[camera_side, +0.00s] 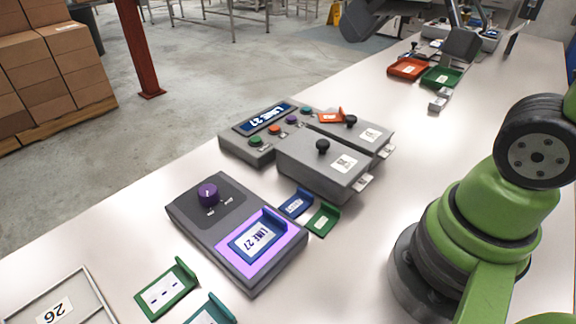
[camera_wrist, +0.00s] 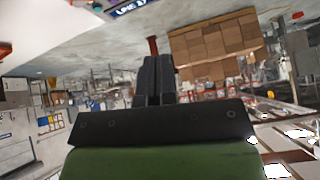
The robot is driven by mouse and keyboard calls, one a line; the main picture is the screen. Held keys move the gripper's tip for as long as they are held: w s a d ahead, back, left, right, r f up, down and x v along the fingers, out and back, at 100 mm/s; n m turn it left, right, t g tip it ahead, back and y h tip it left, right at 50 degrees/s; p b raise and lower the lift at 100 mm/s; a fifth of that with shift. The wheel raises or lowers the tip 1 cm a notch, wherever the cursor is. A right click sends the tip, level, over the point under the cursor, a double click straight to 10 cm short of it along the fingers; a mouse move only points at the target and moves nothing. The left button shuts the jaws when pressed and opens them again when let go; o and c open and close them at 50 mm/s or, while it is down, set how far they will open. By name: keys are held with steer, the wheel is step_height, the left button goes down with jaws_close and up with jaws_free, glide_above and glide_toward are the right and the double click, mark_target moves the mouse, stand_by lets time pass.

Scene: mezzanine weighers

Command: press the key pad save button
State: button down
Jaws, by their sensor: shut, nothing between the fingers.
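The key pad (camera_side: 262,151) is a grey sloped box in the middle of the side view. It has a blue display (camera_side: 265,119) reading "LINE 27" and a row of round buttons: green (camera_side: 256,141), orange (camera_side: 274,129), purple (camera_side: 291,118) and teal (camera_side: 306,110). I cannot read which one is save. In the wrist view the display (camera_wrist: 130,6) shows upside down at the top edge, and the buttons are not clear.
Grey lidded boxes (camera_side: 318,170) with black knobs stand close beside the key pad. A dark unit (camera_side: 190,222) with a purple knob and purple-lit plate holds a blue tag (camera_side: 256,238). The right-hand bench surface (camera_side: 420,130) is largely clear.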

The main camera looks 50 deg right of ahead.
steer(key=s+a+m+y, duration=0.2)
steer(key=s+a, duration=0.1)
steer(key=s, duration=0.4)
steer(key=shift+s+f, duration=0.25)
steer(key=shift+s, duration=0.15)
steer(key=shift+a, duration=0.1)
steer(key=w+d+f+n+g+h, duration=0.1)
steer(key=w+d+f+g, duration=0.1)
steer(key=w, duration=0.9)
steer(key=w+d+f+n+g+h, duration=0.1)
steer(key=w+d+f+n, duration=0.1)
steer(key=w, duration=0.9)
steer(key=w+d+f+n+g, duration=0.1)
steer(key=w+d+f, duration=0.1)
steer(key=w+f, duration=0.4)
steer(key=x, duration=0.2)
steer(key=shift+f, duration=0.3)
steer(key=shift+d+f, duration=0.1)
